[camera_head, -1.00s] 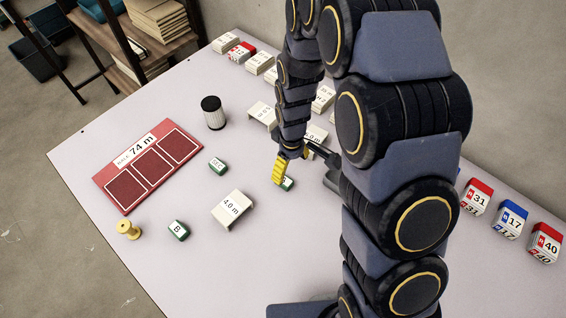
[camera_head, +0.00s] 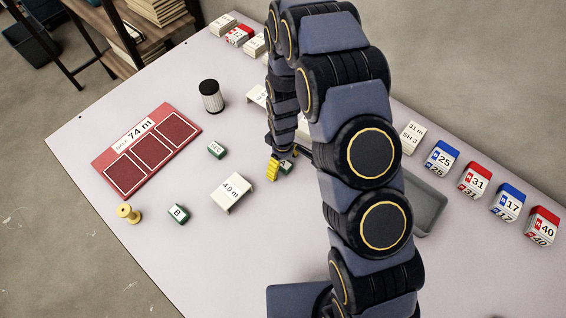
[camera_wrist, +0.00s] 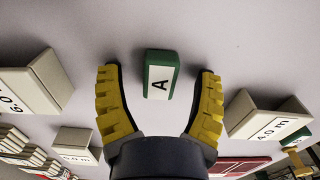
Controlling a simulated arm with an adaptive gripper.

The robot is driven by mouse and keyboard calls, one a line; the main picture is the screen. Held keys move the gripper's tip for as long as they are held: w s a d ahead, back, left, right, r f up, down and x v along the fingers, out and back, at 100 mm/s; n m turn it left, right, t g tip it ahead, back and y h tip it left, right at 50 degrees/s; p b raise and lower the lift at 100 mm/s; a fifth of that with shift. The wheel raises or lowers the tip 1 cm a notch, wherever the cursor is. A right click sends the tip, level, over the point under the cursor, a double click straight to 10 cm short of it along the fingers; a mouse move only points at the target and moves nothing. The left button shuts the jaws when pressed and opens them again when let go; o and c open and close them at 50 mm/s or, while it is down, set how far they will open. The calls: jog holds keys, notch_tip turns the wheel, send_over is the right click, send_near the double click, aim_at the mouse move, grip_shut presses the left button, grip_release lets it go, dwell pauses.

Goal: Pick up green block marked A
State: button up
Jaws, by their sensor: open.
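The green block marked A (camera_wrist: 161,75) lies on the table between the yellow fingertips of my gripper (camera_wrist: 160,88) in the wrist view. The fingers are open, with a gap on each side of the block. In the head view my gripper (camera_head: 273,167) is beside a green block (camera_head: 286,167), partly hidden by the finger and arm. Whether the fingers are at the block's height cannot be told.
A green block marked B (camera_head: 178,213), a green block marked SEC (camera_head: 216,150) and a white 4.0 m block (camera_head: 232,193) lie nearby. A red board (camera_head: 112,185) has three dark panels. A grey tray (camera_head: 431,207) and numbered blocks (camera_head: 474,179) are right of my arm.

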jog(key=c, duration=1.1)
